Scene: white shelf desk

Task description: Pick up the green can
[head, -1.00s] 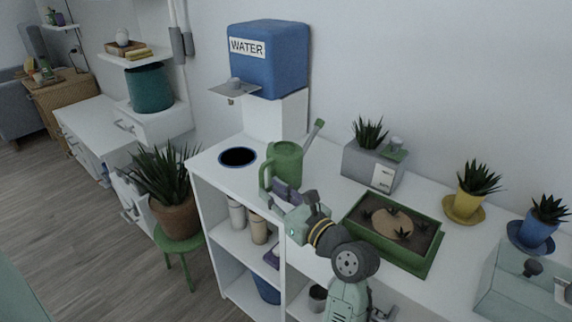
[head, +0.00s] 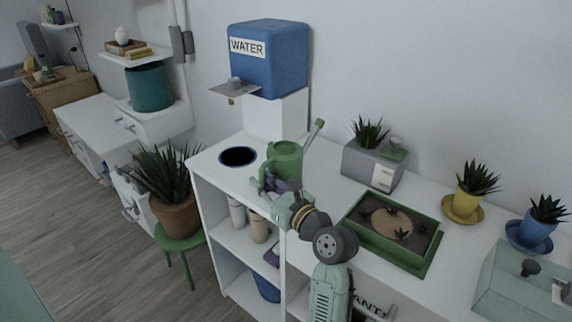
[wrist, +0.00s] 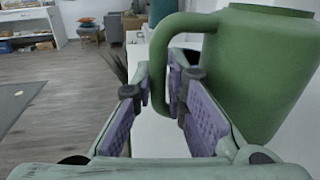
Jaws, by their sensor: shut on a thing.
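The green can (head: 286,160) is a watering can with a spout pointing up to the right. It is upright at the front edge of the white shelf desk (head: 215,170); I cannot tell whether it still touches the top. In the wrist view the can (wrist: 262,75) fills the right side, and its curved handle (wrist: 160,62) comes down between my purple-padded fingers. My gripper (wrist: 168,100) is shut on that handle. In the head view my gripper (head: 272,190) is at the can's front left and hides its lower part.
To the right are a grey planter (head: 370,165), a green planting tray (head: 385,250) and two potted plants. A potted plant on a green stool (head: 175,215) stands at the left.

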